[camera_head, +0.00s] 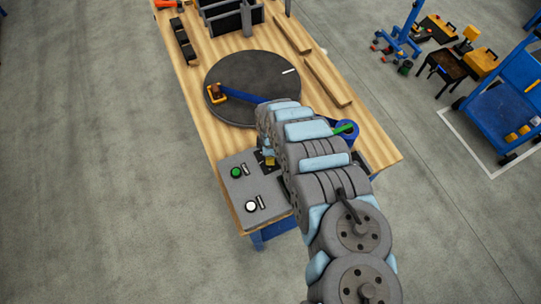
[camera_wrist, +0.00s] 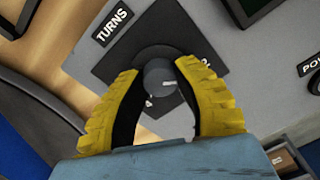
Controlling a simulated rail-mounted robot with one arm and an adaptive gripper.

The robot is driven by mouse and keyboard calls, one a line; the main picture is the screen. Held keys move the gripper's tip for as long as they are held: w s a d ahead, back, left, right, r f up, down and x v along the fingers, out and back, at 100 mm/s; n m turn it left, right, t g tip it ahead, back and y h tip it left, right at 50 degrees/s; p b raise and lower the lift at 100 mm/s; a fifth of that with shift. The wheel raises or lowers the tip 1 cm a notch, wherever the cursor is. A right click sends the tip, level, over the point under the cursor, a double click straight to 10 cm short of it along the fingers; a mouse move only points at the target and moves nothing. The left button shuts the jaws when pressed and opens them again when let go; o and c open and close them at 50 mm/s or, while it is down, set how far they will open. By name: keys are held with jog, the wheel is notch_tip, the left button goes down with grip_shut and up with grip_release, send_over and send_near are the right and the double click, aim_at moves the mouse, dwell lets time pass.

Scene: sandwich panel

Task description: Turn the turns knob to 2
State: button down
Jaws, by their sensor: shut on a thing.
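In the wrist view the turns knob (camera_wrist: 160,76) is a small round grey knob on a black dial plate (camera_wrist: 192,30). A white mark shows on its face, toward the right of the picture. A partly covered white numeral that looks like a 2 (camera_wrist: 206,61) is on the plate to the right. The TURNS label (camera_wrist: 112,23) is at the upper left. My gripper (camera_wrist: 158,70) has its yellow fingers on both sides of the knob, shut on it. In the head view my arm hides the knob, and only a little of my gripper (camera_head: 269,157) shows.
The grey control panel (camera_head: 266,198) sits at the table's near end, with a green button (camera_head: 236,172) and a white button (camera_head: 251,206). Beyond it is a large dark turntable (camera_head: 250,72) with a blue bar and an orange-yellow part. Wooden strips (camera_head: 327,81) lie to its right.

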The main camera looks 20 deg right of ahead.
jog(key=shift+n, duration=0.6)
jog(key=c, duration=0.7)
grip_release()
notch_tip(320, 180, up, 12)
dwell(0.6)
dwell(0.5)
